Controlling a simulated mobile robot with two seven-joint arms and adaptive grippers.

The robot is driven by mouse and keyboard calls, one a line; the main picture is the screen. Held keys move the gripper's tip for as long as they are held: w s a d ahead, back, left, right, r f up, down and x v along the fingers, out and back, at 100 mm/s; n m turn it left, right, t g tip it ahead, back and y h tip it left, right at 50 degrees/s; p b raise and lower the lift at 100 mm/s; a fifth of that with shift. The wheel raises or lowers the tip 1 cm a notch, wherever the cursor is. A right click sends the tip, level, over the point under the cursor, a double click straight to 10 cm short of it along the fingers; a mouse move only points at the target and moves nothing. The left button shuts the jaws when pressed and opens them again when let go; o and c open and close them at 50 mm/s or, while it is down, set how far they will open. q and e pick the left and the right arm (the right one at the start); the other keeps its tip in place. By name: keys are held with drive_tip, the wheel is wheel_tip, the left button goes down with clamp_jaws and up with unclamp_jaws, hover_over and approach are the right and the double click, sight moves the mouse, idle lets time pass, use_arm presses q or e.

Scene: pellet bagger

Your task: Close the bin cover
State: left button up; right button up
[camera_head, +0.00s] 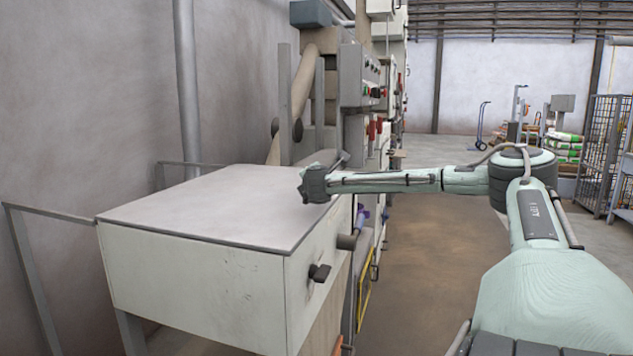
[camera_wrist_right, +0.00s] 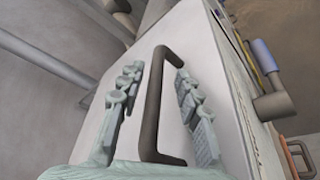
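The bin (camera_head: 200,290) is a large white box at the left of the head view. Its flat grey cover (camera_head: 200,205) lies across the top, and no gap shows along the near edges. My right gripper (camera_head: 313,185) is at the cover's right side, low over it. In the right wrist view, a dark bar handle (camera_wrist_right: 152,105) stands on a pale panel between the gripper's two fingers (camera_wrist_right: 158,78). The fingers are apart, with space visible on both sides of the bar. In the head view the gripper's fingertips are hard to make out. My left gripper is out of view.
A dark knob (camera_head: 319,273) sticks out of the bin's right face. The bagging machine with its control box (camera_head: 362,78) stands behind the bin. A grey rail (camera_head: 35,270) is at the left. The floor (camera_head: 440,260) to the right is mostly free.

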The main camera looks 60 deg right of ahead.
drive_tip(key=shift+a+r, duration=0.1)
drive_tip(key=shift+v, duration=1.15)
drive_tip(key=r, duration=0.2)
hover_over(317, 211)
drive_tip(key=shift+w+d, duration=0.1)
drive_tip(key=shift+d, duration=0.15)
drive_tip(key=shift+a+f, duration=0.1)
drive_tip(key=shift+f, duration=0.05)
